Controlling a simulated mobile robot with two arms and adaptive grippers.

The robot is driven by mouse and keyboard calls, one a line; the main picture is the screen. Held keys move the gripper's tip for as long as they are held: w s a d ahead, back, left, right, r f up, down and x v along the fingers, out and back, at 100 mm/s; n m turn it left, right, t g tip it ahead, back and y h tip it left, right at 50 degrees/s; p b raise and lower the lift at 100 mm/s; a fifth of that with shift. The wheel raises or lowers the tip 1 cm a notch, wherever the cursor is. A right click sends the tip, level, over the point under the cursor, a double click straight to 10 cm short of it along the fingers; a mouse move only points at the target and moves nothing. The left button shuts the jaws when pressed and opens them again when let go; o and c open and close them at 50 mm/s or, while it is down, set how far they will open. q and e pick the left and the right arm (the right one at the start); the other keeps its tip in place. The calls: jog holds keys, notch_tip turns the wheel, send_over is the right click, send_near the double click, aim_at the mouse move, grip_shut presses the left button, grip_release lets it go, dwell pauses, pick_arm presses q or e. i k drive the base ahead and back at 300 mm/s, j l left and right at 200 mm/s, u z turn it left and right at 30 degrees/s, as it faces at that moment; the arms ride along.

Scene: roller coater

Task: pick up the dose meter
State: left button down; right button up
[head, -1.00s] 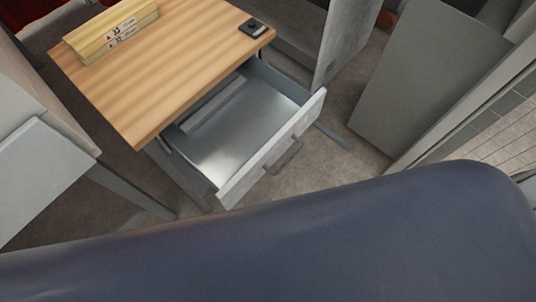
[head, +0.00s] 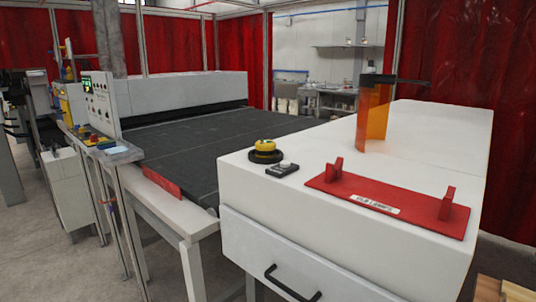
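A small flat dark device with a pale round top (head: 282,169) lies on the white machine housing (head: 350,245), near its front left edge. Just behind it sits a round yellow and black object (head: 265,151). I cannot tell for sure whether either one is the dose meter. Neither of my grippers is in view.
A red plate with two upright handles (head: 385,200) lies on the housing; an orange translucent shield (head: 375,118) stands behind it. A dark conveyor belt (head: 200,140) runs alongside. A control panel (head: 100,100) stands left. Grey floor is open at lower left.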

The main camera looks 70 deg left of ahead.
aim_at(265, 149)
jog(key=u, duration=2.4)
jog(key=i+j, duration=0.1)
jog(key=j, duration=0.35)
jog(key=j+z, duration=0.1)
jog(key=j, duration=0.4)
jog(key=i, duration=0.05)
